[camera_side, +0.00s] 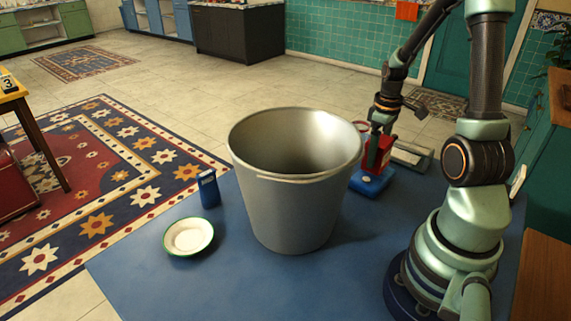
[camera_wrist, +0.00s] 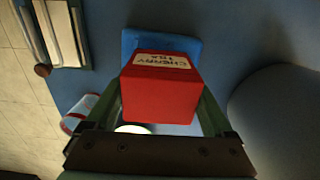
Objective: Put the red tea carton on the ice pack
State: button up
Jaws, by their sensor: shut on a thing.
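The red tea carton (camera_wrist: 160,88), labelled "CHERRY TEA", is between the two fingers of my gripper (camera_wrist: 160,112) in the wrist view, and the gripper is shut on it. The carton shows in the side view (camera_side: 384,154) behind the large bucket's right side, partly covered by my gripper. The blue ice pack (camera_side: 371,183) lies flat on the blue mat directly below the carton. In the wrist view the ice pack (camera_wrist: 150,40) shows past the carton's far edge. The carton appears to be on or just above it; I cannot tell whether they touch.
A large metal bucket (camera_side: 290,200) stands close to the left of the ice pack. A pale, flat-topped object (camera_side: 410,157) is behind right. A white cup with red trim (camera_wrist: 80,113) is nearby. A blue holder (camera_side: 209,189) and a green-rimmed bowl (camera_side: 188,237) are at left.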

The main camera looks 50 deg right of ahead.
jog(key=shift+f, duration=1.05)
jog(key=o, duration=1.1)
jog(key=shift+f, duration=0.1)
notch_tip(320, 180, up, 12)
jog(key=shift+r, duration=0.2)
